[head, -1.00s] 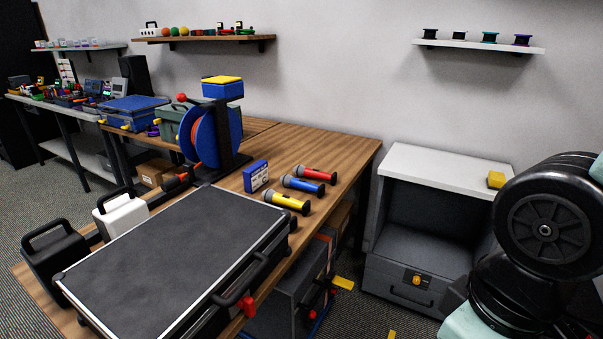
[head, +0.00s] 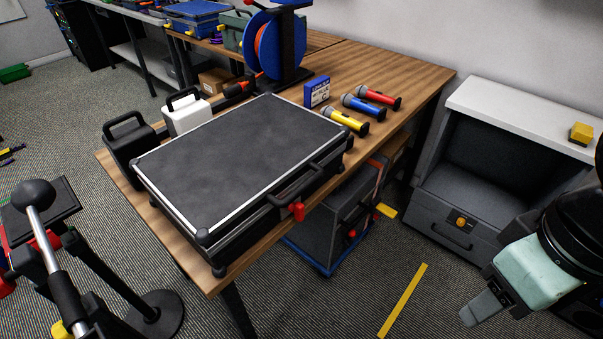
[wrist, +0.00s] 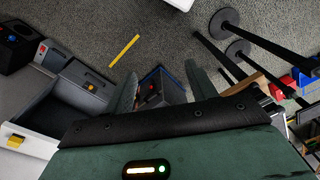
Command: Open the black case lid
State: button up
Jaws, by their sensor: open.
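The black case (head: 235,150) lies flat on the wooden table in the head view, its lid shut, with silver trim along the edges. A black handle (head: 298,184) and a red latch (head: 297,211) are on its front side. My gripper (head: 478,302) is at the lower right of the head view, well apart from the case and over the floor side. In the wrist view my gripper (wrist: 158,92) shows two fingers spread apart with nothing between them.
Yellow, blue and red microphones (head: 362,104) and a blue box (head: 317,92) lie behind the case. A white case (head: 187,114) and a black one stand at its left. A grey cabinet (head: 470,190) stands at the right. A stand (head: 150,312) is at lower left. Floor between is mostly clear.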

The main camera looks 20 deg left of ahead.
jog(key=shift+w+f, duration=0.2)
jog(key=shift+w, duration=0.05)
jog(key=c, duration=0.4)
jog(key=m+t+y+b, duration=0.2)
jog(key=m+t+y, duration=0.4)
jog(key=m+y, duration=0.7)
send_near(299, 188)
jog(key=shift+n+y, duration=0.4)
jog(key=shift+n, duration=0.1)
jog(key=x, duration=0.4)
jog(key=f+p+x, duration=0.1)
jog(key=x, duration=0.3)
jog(key=shift+w+a+f+p, duration=0.1)
jog(key=shift+w+f+p, duration=0.1)
jog(key=shift+p, duration=0.1)
jog(key=shift+w+a+f, duration=0.25)
jog(key=shift+a, duration=0.4)
jog(key=shift+c, duration=0.3)
